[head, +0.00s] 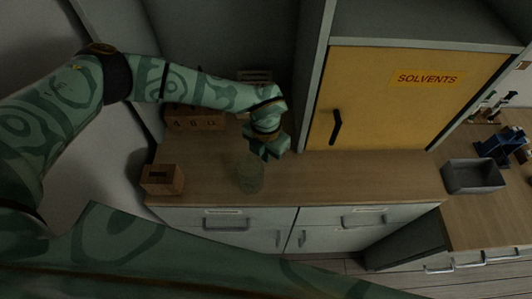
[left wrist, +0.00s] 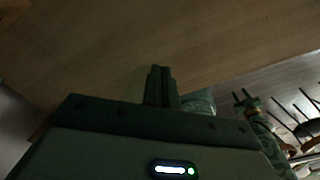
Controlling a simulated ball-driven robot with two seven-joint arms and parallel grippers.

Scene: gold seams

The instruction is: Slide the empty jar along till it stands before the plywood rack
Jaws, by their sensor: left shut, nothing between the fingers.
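The empty jar (head: 250,177) is a faint, clear greenish glass standing near the counter's front edge; a piece of greenish glass (left wrist: 198,102), likely the jar, shows beside the fingers in the left wrist view. My left gripper (head: 268,152) is shut and empty, just behind and above the jar in the head view; its closed fingers (left wrist: 160,86) point over the wood in the wrist view. I cannot tell whether it touches the jar. A lettered wooden rack (head: 195,121), likely the plywood rack, stands at the back left, partly hidden by my left arm.
A small wooden box (head: 162,180) stands at the counter's left front. A yellow solvents cabinet door (head: 400,105) rises behind the counter (head: 350,178). A grey bin (head: 473,176) and a blue tool (head: 498,147) are at the right.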

